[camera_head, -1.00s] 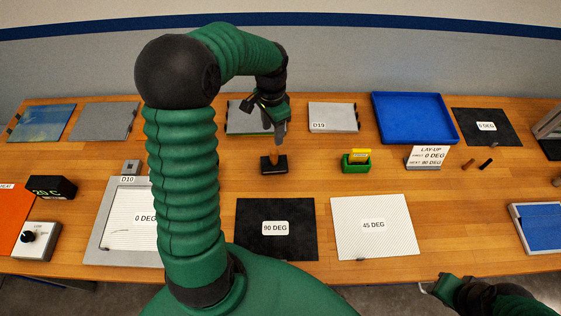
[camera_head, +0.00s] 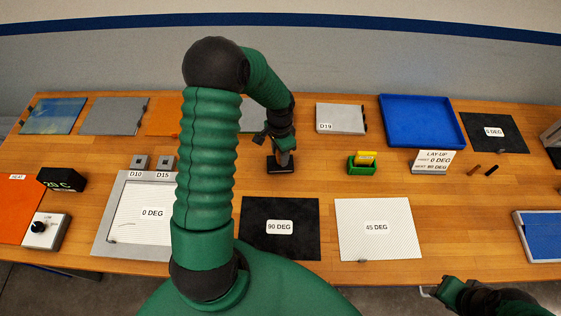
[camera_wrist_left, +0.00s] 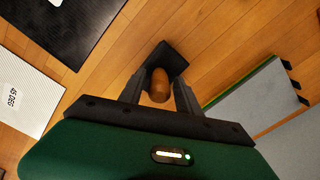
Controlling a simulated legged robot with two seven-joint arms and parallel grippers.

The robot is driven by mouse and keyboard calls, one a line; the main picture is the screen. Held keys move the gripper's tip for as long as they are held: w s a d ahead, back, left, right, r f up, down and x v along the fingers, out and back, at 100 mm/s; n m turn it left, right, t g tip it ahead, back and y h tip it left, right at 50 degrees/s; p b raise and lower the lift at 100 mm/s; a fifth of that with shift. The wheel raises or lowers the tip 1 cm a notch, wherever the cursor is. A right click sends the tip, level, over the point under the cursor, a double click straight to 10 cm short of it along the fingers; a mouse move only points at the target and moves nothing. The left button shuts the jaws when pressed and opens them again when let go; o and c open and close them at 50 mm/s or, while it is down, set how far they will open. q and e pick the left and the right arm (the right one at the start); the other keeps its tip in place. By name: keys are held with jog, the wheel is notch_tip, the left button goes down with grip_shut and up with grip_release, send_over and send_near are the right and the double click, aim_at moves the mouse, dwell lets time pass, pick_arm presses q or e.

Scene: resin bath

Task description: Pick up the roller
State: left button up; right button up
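The roller's brown handle stands up from a small black holder (camera_head: 272,166) in the middle of the table. In the left wrist view the rounded handle (camera_wrist_left: 160,86) lies between my two fingers, with the black holder (camera_wrist_left: 174,56) just beyond. My left gripper (camera_head: 284,154) is lowered over the roller and hides most of it in the head view. Its fingers (camera_wrist_left: 160,80) are open, one on each side of the handle, with a gap showing on both sides. My right gripper (camera_head: 430,291) is low at the right, off the table's front edge; its opening cannot be made out.
The black 90 DEG sheet (camera_head: 260,246) and white 45 DEG sheet (camera_head: 375,245) lie in front. A blue tray (camera_head: 416,98) is at the back right. Bare wood surrounds the holder.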

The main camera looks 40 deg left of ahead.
pick_arm(q)
grip_shut()
dwell(1.1)
